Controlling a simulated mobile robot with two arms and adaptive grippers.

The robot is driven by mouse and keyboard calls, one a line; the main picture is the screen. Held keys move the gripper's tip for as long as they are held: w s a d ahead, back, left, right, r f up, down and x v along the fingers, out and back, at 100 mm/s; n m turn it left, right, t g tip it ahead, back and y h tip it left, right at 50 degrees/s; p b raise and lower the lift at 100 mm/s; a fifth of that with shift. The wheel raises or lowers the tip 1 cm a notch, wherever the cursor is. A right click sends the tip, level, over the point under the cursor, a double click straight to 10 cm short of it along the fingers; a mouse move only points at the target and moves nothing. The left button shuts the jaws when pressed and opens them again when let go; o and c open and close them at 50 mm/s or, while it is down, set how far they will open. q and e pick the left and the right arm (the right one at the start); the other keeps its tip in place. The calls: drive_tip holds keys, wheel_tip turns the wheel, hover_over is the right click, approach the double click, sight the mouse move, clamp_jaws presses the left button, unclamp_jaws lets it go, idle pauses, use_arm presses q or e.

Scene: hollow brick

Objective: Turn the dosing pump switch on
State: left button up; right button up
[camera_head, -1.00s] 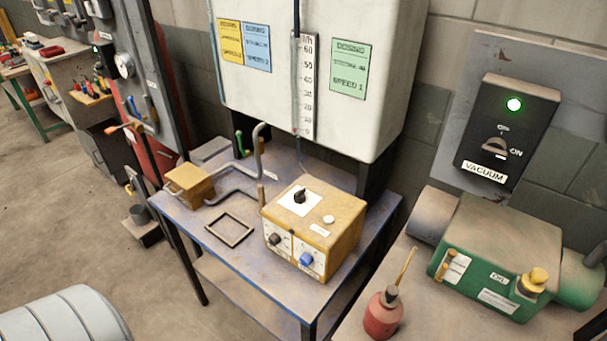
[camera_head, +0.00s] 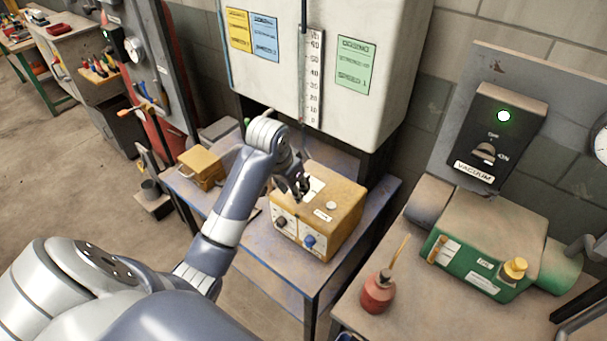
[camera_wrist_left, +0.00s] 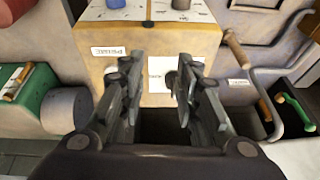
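The dosing pump is a yellow box (camera_head: 345,205) on the blue table, with a white plate (camera_head: 316,187) on its top. My left gripper (camera_head: 297,188) is over the plate from the upper left and covers the black switch seen there earlier. In the left wrist view the two dark fingers (camera_wrist_left: 160,72) stand apart, one each side of the white plate (camera_wrist_left: 158,78). I cannot tell whether they touch the switch. The box front has a black knob (camera_head: 281,222) and a blue knob (camera_head: 309,241). My right gripper is not in view.
A white cabinet (camera_head: 280,60) stands behind the box. A small yellow box (camera_head: 203,168) is left on the table (camera_head: 300,283). To the right are a vacuum switch panel (camera_head: 497,140) with a lit green lamp, a green pump (camera_head: 475,255) and a red oil can (camera_head: 377,292).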

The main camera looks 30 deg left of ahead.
use_arm(q)
drive_tip(key=w+a+r, duration=0.3)
drive_tip(key=w+r, duration=0.1)
drive_tip(key=r, duration=0.1)
drive_tip(key=shift+t+h, duration=0.3)
drive_tip(key=p+x, duration=0.2)
drive_tip(key=x, duration=0.8)
drive_tip(key=shift+w+d+f+p, duration=0.1)
drive_tip(key=shift+w+f+p, duration=0.15)
drive_tip(key=shift+p, duration=0.1)
drive_tip(key=c, duration=0.7)
